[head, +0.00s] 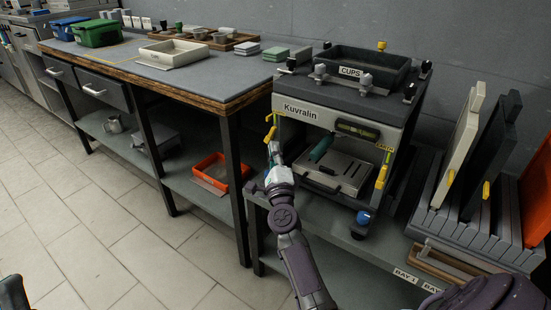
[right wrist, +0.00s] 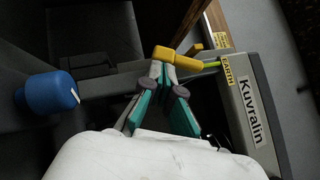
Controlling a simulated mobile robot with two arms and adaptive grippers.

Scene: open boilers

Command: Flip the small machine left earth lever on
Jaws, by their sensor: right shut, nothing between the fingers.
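The small machine (head: 300,112), marked Kuvralin, stands on the right-hand bench. Its left earth lever (head: 270,133) is yellow and sits at the left edge of the front panel. In the right wrist view the lever (right wrist: 178,58) lies beside the yellow EARTH label (right wrist: 228,70). My right gripper (head: 272,148) is just below the lever. In the right wrist view its teal fingers (right wrist: 163,72) are shut and empty, with the tips at the lever's outer end. I cannot tell whether they touch it.
A second yellow lever (head: 382,174) is on the machine's right side. A blue knob (head: 363,217) sits low at the front, and a drip tray (head: 335,174) lies inside the opening. The workbench (head: 225,82) stands close on the left. Upright panels (head: 461,150) stand on the right.

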